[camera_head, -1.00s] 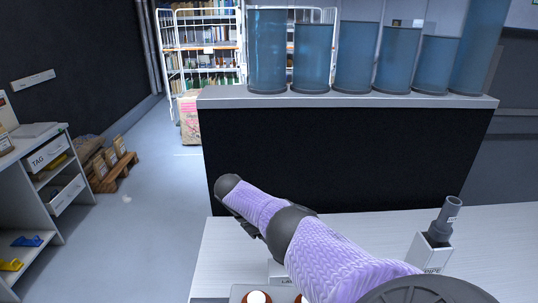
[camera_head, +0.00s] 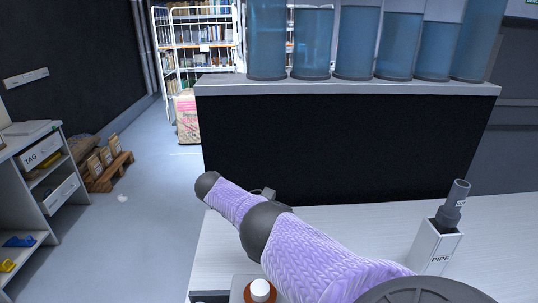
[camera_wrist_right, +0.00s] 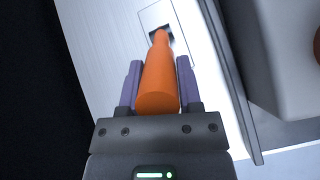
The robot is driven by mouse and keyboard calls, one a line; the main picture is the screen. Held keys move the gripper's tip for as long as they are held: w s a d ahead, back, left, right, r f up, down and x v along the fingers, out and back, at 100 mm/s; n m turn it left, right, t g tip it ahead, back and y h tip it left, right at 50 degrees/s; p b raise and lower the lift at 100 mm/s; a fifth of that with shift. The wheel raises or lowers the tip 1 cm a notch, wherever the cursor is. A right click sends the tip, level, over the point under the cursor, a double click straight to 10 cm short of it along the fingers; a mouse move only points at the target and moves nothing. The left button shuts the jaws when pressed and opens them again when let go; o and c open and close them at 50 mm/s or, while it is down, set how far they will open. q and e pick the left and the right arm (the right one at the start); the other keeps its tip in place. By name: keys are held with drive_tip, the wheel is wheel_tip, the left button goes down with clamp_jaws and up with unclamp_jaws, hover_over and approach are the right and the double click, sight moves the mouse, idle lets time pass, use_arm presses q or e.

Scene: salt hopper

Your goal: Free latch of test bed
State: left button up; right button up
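In the right wrist view an orange handle (camera_wrist_right: 158,80), a tapered rod that looks like the latch, runs from a dark slot (camera_wrist_right: 160,33) in a pale panel (camera_wrist_right: 110,40) toward the camera. My right gripper (camera_wrist_right: 160,66) has one purple finger along each side of the rod, close against it; it looks shut on the handle. In the head view my purple right arm comes in from the lower right over the white bench and hides its own gripper and the handle. My left gripper is not in view.
A box with a white knob on an orange ring (camera_head: 260,290) sits low beside my arm. A white PIPE holder (camera_head: 437,246) with a grey pipe (camera_head: 452,205) stands on the white bench (camera_head: 500,230). Blue cylinders (camera_head: 355,45) line a dark counter behind.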

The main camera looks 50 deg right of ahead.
drive_tip(key=o, duration=0.4)
drive_tip(key=shift+w, duration=0.1)
drive_tip(key=shift+w+a+r, duration=0.15)
drive_tip(key=shift+w, duration=0.05)
drive_tip(key=shift+b+v, duration=3.2)
drive_tip(key=shift+v, duration=0.2)
